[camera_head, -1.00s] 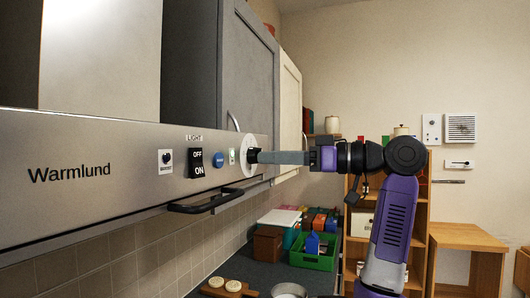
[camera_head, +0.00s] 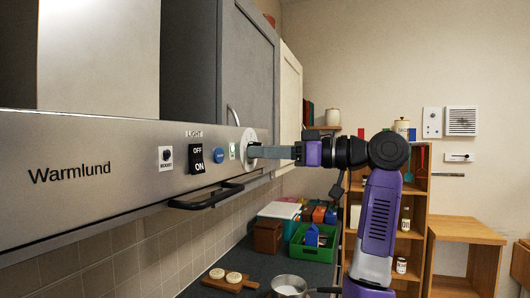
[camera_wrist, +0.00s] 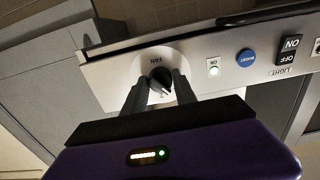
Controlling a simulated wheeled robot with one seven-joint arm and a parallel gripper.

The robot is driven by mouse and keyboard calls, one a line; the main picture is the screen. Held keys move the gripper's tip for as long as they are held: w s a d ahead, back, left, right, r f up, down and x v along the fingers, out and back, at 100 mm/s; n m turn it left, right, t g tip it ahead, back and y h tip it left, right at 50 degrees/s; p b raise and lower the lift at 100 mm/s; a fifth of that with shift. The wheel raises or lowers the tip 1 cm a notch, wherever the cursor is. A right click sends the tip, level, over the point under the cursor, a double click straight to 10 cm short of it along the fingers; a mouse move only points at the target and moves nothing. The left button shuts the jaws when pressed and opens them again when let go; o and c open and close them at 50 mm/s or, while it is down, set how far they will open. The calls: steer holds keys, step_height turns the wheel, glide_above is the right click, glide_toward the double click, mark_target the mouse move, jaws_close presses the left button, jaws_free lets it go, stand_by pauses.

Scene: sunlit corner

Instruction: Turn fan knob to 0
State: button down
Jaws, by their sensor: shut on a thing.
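The fan knob (camera_wrist: 161,81) is a dark round knob on a white dial marked FAN, set in the steel hood panel. In the wrist view the two fingers of my gripper (camera_wrist: 157,92) lie on either side of the knob and are shut on it. In the head view my gripper (camera_head: 254,152) reaches in from the right to the white dial (camera_head: 247,142), and the fingers hide most of the knob. The dial's numbers and the knob's setting are too small to read.
On the panel, left of the dial, are a blue button (camera_head: 218,155) and a black light switch (camera_head: 196,159). A black handle rail (camera_head: 207,198) juts out below. The counter underneath holds a green crate (camera_head: 312,243), a saucepan (camera_head: 289,286) and a wooden board (camera_head: 230,281).

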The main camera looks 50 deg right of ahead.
steer(key=shift+f, duration=0.1)
steer(key=n+b, duration=0.6)
steer(key=n, duration=0.2)
steer(key=shift+d+n+b, duration=0.1)
steer(key=shift+n+b, duration=0.2)
steer(key=shift+b, duration=0.1)
steer(key=shift+n, duration=0.3)
steer(key=c, duration=1)
jaws_free()
steer(key=shift+s, duration=0.15)
